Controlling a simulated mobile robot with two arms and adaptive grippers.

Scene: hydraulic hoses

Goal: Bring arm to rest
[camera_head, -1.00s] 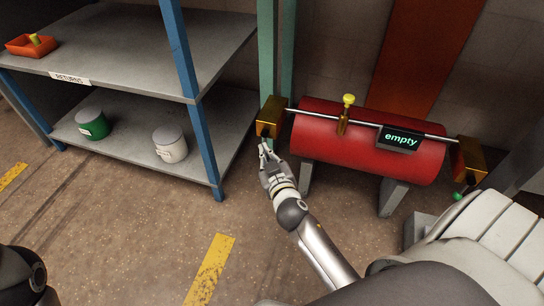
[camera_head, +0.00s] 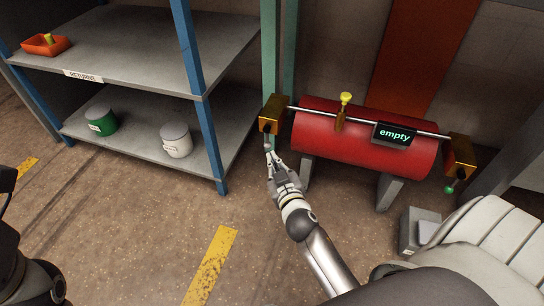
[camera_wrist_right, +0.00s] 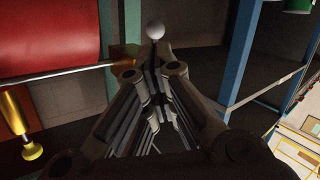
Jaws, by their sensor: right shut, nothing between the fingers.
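My right gripper (camera_head: 271,158) is shut and empty. It points up toward the left brass block (camera_head: 274,114) of the red tank (camera_head: 330,135), just below that block. A small pale ball knob (camera_head: 268,147) hangs under the block at the fingertips; in the right wrist view the knob (camera_wrist_right: 155,30) shows just beyond the closed fingers (camera_wrist_right: 152,65). I cannot tell whether they touch. The right brass block (camera_head: 460,156) has a green ball knob (camera_head: 449,189). A black display reading "empty" (camera_head: 394,135) is on the tank. My left gripper is not in view.
A grey shelf rack with blue posts (camera_head: 205,140) stands left of my right arm. It holds an orange tray (camera_head: 46,45), a green can (camera_head: 101,121) and a white can (camera_head: 175,140). A yellow valve (camera_head: 345,98) tops the tank. Open floor (camera_head: 150,220) lies in front.

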